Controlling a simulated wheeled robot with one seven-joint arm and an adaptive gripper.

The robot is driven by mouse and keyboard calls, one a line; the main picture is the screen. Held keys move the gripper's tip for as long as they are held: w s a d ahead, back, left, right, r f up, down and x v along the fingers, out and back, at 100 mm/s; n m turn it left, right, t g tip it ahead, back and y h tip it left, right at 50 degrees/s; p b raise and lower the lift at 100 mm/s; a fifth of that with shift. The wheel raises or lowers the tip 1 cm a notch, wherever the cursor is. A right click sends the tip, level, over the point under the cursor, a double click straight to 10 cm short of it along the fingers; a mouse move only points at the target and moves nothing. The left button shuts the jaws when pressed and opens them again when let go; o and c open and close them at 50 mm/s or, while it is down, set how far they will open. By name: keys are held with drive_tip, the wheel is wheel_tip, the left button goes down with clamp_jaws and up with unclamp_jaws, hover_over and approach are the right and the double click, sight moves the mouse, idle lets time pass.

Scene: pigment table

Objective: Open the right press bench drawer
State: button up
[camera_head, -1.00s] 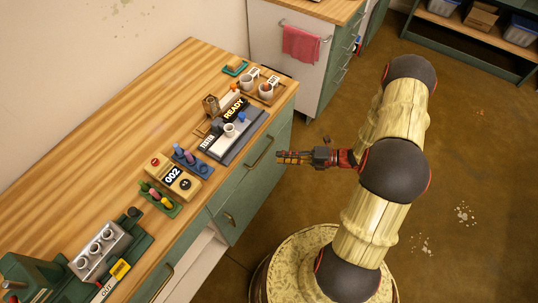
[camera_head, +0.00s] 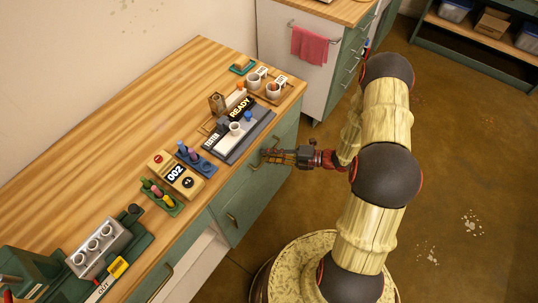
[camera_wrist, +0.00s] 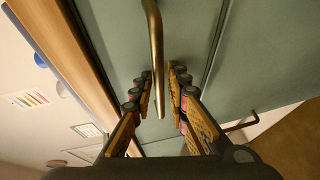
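The press bench is a long wood-topped bench (camera_head: 130,130) with green fronts. Its right drawer (camera_head: 281,140) is a green front that looks shut, with a brass bar handle (camera_wrist: 154,45). My gripper (camera_head: 268,155) is at this handle in the head view. In the wrist view my gripper (camera_wrist: 162,88) is open, with one finger on each side of the bar and visible gaps to it. The handle's end lies between the fingers. In the head view the gripper hides part of the handle.
Another brass handle (camera_head: 231,219) sits on a green front lower left; it may be the one in the wrist view (camera_wrist: 240,123). A tester tray (camera_head: 237,135), a timer box (camera_head: 175,174) and cups (camera_head: 272,90) stand on the benchtop. Brown floor right of the bench is open.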

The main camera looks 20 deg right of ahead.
drive_tip(key=c, duration=0.4)
clamp_jaws()
idle(0.4)
